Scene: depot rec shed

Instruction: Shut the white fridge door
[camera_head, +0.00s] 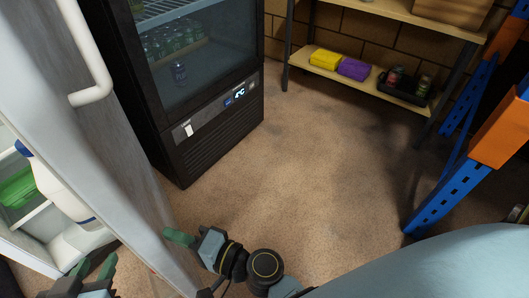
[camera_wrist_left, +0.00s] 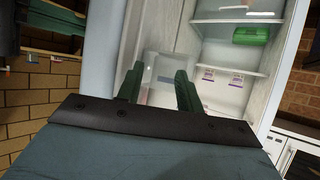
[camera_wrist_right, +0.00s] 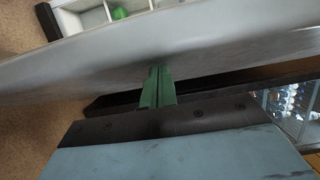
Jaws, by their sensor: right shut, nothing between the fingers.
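The white fridge door (camera_head: 130,150) stands open at the left of the head view, its white bar handle (camera_head: 98,75) on the outer face. Behind it the lit fridge interior shows, with a green box (camera_head: 18,188) on a shelf; the box also shows in the left wrist view (camera_wrist_left: 252,35). My right gripper (camera_head: 168,235) is shut and empty, fingertips at the door's outer face; I cannot tell if they touch. The door spans the right wrist view (camera_wrist_right: 200,50). My left gripper (camera_head: 92,268) is open and empty, fingers pointing toward the fridge interior (camera_wrist_left: 225,60).
A black glass-front drinks cooler (camera_head: 215,140) stands beyond the door. A shelf rack (camera_head: 350,82) with yellow and purple packs is at the back wall. A blue and orange rack (camera_head: 445,195) is at the right. The carpet (camera_head: 310,170) between is clear. A white bottle (camera_head: 55,185) shows inside the door.

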